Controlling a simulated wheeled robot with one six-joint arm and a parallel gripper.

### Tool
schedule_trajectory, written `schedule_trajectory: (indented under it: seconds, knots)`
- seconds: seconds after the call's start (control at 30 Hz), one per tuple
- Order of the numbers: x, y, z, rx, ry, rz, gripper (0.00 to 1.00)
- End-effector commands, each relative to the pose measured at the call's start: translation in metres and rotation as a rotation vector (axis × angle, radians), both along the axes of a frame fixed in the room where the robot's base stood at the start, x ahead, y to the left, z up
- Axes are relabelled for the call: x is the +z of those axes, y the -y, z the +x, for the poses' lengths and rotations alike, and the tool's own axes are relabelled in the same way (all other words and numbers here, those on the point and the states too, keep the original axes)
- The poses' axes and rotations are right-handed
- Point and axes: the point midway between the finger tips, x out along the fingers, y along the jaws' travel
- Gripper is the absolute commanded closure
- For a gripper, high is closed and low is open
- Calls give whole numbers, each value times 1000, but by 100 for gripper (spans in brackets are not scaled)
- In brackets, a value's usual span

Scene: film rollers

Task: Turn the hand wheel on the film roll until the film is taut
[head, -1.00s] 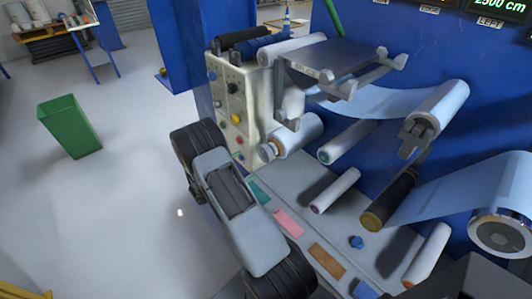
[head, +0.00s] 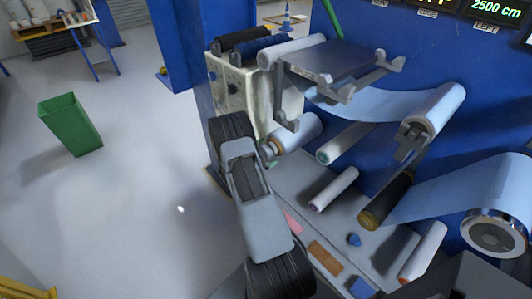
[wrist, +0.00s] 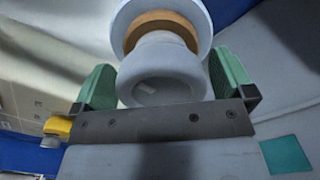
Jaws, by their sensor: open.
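A short pale roll (head: 299,132) sticks out from the machine under the upper plate. In the wrist view, its end shows a brown ring and a grey, round hand wheel (wrist: 160,85). My gripper (wrist: 164,78) is open, with one green finger on each side of the hand wheel; whether they touch it is unclear. In the head view my gripper (head: 268,152) is at the near end of this roll, mostly hidden by my arm. Light blue film (head: 385,101) hangs in a shallow curve to an upper right roller (head: 437,108).
Several rollers stick out below, including a white one (head: 334,189) and a dark one (head: 386,202). A large film roll (head: 494,232) is at the right. A control box (head: 235,85) stands just behind my gripper. The floor at left is clear around a green bin (head: 71,124).

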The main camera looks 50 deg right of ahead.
Motion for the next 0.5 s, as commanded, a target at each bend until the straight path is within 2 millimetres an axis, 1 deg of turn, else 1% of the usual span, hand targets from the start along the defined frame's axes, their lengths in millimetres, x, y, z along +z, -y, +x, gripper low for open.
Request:
schedule_trajectory:
  seconds: [0.13, 0.5]
  knots:
    - [0, 0, 0, 0, 0, 0, 1]
    - [0, 0, 0, -1, 0, 1, 36]
